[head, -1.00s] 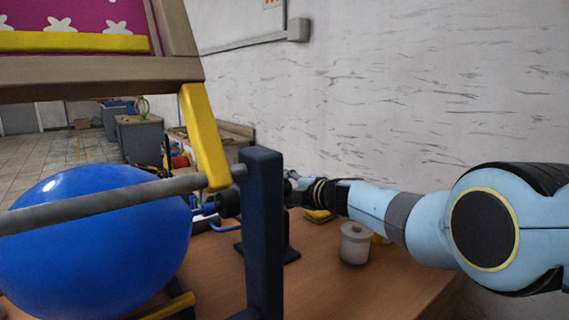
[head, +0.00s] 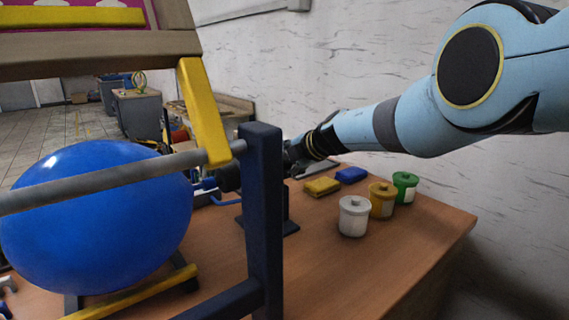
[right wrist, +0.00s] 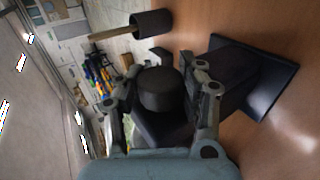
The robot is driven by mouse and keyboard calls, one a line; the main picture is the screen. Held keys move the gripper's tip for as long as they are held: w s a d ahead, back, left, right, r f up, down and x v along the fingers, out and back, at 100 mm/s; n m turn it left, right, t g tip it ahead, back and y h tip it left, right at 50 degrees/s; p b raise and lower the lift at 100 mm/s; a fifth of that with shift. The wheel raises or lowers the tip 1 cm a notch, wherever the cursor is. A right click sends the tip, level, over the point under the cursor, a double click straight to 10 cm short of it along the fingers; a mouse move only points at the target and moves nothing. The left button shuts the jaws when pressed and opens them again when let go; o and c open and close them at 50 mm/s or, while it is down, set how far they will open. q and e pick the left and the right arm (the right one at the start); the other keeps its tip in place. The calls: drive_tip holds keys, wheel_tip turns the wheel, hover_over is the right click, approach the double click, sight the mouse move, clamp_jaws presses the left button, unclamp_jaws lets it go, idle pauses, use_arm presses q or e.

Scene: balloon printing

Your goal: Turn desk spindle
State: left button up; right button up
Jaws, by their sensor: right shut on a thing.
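The desk spindle appears to be the dark device on a flat black base on the desk, mostly hidden behind a navy post in the head view; its base (head: 287,226) shows beside the post. In the right wrist view its dark round knob (right wrist: 160,90) sits between the fingers, with the black base (right wrist: 262,75) to the right. My right gripper (right wrist: 163,100) is shut on the knob. In the head view the right arm reaches in from the upper right, and its gripper is partly hidden by the post. My left gripper is not in view.
A blue balloon (head: 95,215) sits at left behind a grey bar (head: 110,182) joined to the navy post (head: 263,220). White (head: 354,217), ochre (head: 382,201) and green (head: 404,187) jars stand on the desk (head: 385,250). Yellow (head: 322,186) and blue (head: 351,175) pads lie behind.

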drive_tip(key=shift+f, duration=0.1)
idle(0.4)
drive_tip(key=o, duration=1.2)
drive_tip(key=shift+s+d, duration=0.1)
drive_tip(key=shift+o, duration=0.2)
drive_tip(key=shift+t, duration=0.3)
